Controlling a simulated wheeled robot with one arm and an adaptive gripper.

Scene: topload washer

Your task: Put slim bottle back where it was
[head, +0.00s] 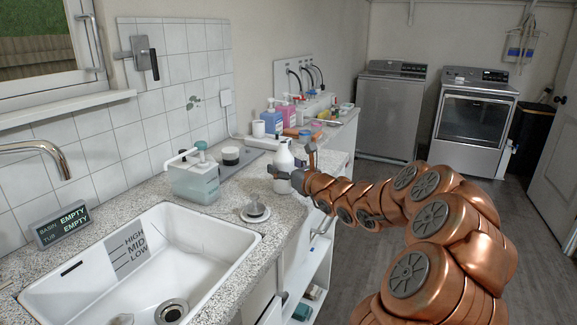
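A slim white bottle (284,158) with a narrow neck stands upright near the front edge of the speckled counter, to the right of the sink. My gripper (284,176) reaches it from the right, with grey fingers on both sides of its lower body. The fingers look closed against the bottle. Whether its base touches the counter or hangs just above it is hard to tell from this view. My copper arm covers part of the floor and the counter's right side.
A metal strainer (256,211) lies by the white sink (205,227). Pink and blue pump bottles (270,117) stand farther back. Open shelves lie below the counter.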

